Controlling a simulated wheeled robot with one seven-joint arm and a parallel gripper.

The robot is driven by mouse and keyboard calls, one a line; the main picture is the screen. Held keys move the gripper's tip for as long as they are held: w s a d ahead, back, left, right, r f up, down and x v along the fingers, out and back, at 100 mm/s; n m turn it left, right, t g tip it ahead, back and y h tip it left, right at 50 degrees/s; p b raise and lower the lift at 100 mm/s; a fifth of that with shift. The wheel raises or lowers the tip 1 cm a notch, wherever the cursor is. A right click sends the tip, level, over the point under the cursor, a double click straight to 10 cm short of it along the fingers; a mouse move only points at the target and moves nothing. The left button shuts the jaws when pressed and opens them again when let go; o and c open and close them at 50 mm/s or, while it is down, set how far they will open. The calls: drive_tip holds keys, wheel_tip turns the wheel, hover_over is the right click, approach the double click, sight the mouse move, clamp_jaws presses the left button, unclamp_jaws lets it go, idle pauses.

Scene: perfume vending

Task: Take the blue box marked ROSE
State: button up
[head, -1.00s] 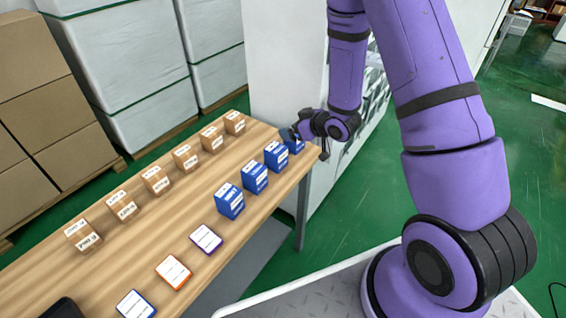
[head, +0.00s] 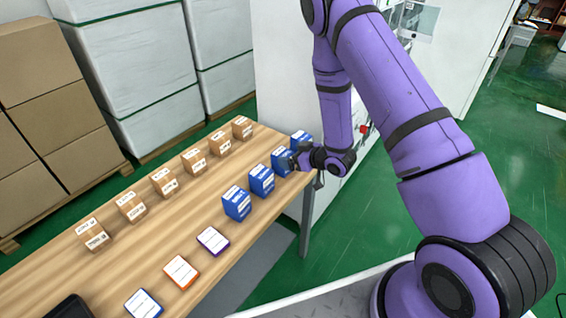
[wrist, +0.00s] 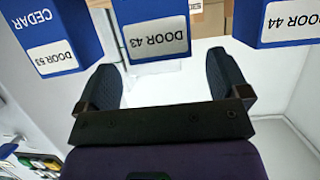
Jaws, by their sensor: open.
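A row of blue boxes stands along the right edge of the wooden table: a nearest box (head: 236,204), a second (head: 261,180), a third (head: 281,161) and a farthest (head: 300,140). Their labels are too small to read in the head view. My gripper (head: 294,161) is at the third box, on its right side. In the wrist view my gripper (wrist: 165,65) is open and empty. A blue box marked DOOR 43 (wrist: 153,20) lies ahead, between the fingers' lines. A box marked CEDAR, DOOR 53 (wrist: 50,30) is left; DOOR 44 (wrist: 290,22) is right. ROSE is not readable anywhere.
A row of brown boxes (head: 163,182) stands along the table's far side. Flat cards with purple (head: 213,241), orange (head: 181,271) and blue (head: 143,304) edges lie nearer. A white cabinet (head: 283,75) rises behind the table's far end. Bare tabletop (head: 185,215) separates the rows.

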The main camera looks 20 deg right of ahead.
sight(289, 156)
drive_tip(key=x, duration=0.3)
drive_tip(key=shift+w+a+f, duration=0.15)
drive_tip(key=shift+f, duration=0.25)
drive_tip(key=shift+w+a+f, duration=0.2)
drive_tip(key=shift+w+a, duration=0.15)
drive_tip(key=shift+w, duration=0.15)
drive_tip(key=shift+c, duration=0.2)
drive_tip(key=c, duration=1)
